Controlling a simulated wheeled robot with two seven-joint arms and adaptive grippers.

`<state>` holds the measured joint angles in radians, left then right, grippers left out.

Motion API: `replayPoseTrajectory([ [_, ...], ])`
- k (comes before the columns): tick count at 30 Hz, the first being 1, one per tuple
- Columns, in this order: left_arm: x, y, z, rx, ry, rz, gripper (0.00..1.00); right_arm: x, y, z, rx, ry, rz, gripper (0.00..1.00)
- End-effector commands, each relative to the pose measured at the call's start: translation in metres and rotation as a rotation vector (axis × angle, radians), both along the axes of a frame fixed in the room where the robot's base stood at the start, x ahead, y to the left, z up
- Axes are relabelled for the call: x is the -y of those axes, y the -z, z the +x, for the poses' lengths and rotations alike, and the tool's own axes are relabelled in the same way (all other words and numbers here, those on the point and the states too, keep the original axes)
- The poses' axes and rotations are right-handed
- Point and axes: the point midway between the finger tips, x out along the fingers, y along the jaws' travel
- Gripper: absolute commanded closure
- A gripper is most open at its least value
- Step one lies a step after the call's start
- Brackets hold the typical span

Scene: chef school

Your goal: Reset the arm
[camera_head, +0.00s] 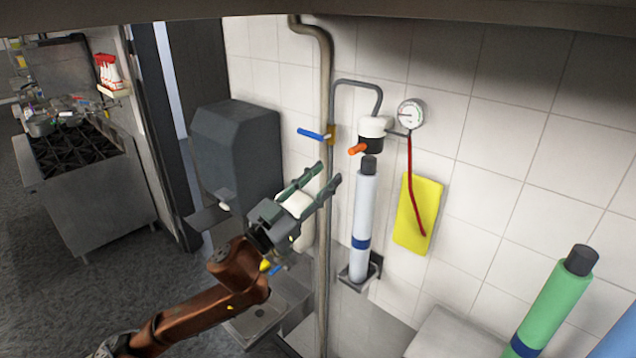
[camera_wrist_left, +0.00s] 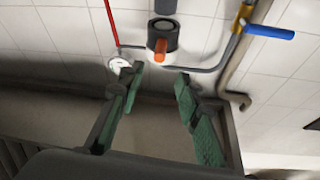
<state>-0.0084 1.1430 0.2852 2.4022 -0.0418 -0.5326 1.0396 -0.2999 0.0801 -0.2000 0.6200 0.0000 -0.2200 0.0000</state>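My left arm comes in from the lower left in the head view. My left gripper (camera_head: 322,181) is raised in front of the tiled wall, left of the white bottle (camera_head: 364,205). Its two green fingers are spread, with nothing seen between them. In the left wrist view, the gripper (camera_wrist_left: 158,82) also shows open and empty. Beyond the fingers is a white and black fitting (camera_wrist_left: 162,36) with an orange handle. My right gripper is in neither view.
A grey pipe (camera_head: 325,80) with a blue handle (camera_head: 312,133) runs down the wall behind the gripper. A gauge (camera_head: 411,114), a yellow cloth-like sheet (camera_head: 418,215) and a green bottle (camera_head: 553,305) are to the right. A sink (camera_head: 262,315) lies below; a stove (camera_head: 75,150) stands far left.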

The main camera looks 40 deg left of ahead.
Motion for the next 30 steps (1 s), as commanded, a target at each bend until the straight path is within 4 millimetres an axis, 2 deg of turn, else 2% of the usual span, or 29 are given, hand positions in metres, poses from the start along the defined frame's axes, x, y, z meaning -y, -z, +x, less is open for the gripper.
replayPoseTrajectory([
  [7, -0.002, 0.005, -0.013, 0.001, -0.001, 0.002, 0.68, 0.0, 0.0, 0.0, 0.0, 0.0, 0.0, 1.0],
  [24, -0.003, 0.007, -0.013, -0.002, -0.004, 0.0, 0.68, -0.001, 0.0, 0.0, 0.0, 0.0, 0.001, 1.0],
  [26, -0.008, 0.015, -0.01, -0.017, -0.019, -0.007, 0.68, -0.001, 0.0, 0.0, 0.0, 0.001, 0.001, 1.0],
  [28, -0.019, 0.035, -0.006, -0.051, -0.052, -0.02, 0.68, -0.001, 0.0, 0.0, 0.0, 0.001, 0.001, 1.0],
  [29, -0.025, 0.047, -0.003, -0.073, -0.073, -0.027, 0.68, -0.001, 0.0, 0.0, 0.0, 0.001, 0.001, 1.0],
  [30, -0.035, 0.068, 0.0, -0.109, -0.105, -0.038, 0.68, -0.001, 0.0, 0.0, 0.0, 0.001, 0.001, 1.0],
])
